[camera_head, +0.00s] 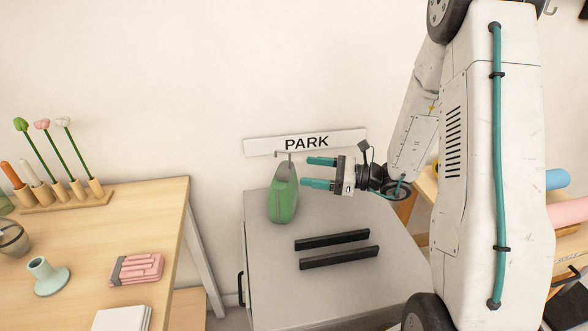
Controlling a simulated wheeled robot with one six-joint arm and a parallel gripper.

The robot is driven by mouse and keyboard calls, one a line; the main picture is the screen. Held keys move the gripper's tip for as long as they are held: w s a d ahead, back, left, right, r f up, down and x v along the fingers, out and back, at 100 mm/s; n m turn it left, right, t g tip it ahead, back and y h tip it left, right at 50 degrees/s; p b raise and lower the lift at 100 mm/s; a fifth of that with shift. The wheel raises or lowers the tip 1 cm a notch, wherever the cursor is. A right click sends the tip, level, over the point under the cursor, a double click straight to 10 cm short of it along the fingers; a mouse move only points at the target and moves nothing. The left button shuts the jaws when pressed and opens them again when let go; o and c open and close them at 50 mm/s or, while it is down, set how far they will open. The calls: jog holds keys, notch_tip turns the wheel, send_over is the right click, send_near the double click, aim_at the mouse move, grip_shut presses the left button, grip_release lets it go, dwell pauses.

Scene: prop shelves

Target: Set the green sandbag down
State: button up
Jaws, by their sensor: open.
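The green sandbag (283,198) stands upright on the grey top of a cabinet (280,262), near its back left corner. It has a darker grey-green upper part with a small hook-like piece above it. My gripper (306,172) is open, its two teal fingers pointing left. The fingertips are just to the right of the sandbag's upper part. I see no finger closed on the bag. I cannot tell whether a fingertip touches it.
Two black bars (332,239) lie on the cabinet top in front of my gripper. A PARK sign (306,142) is on the wall behind. A wooden table (90,240) at left holds flowers, a pink bundle (136,269) and a pale green holder (48,277).

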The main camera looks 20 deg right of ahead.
jog(key=s+a+r+n+g+h, duration=0.2)
jog(key=s+a+r+n+g, duration=0.4)
jog(key=s, duration=0.3)
jog(key=s+a+r+n+g+h, duration=0.2)
jog(key=s+a+r+n+g, duration=0.2)
jog(key=s+n+g, duration=0.35)
jog(key=s+d+r+n+t+h, duration=0.2)
jog(key=s+d+n+h, duration=0.1)
jog(key=s+n+h, duration=0.2)
jog(key=s+d+r+n+t+h, duration=0.2)
jog(key=s+d+n+t+h, duration=0.1)
jog(key=s+n+h, duration=0.3)
jog(key=shift+s+d+r, duration=0.4)
jog(key=shift+s+d, duration=0.05)
jog(key=shift+s, duration=0.4)
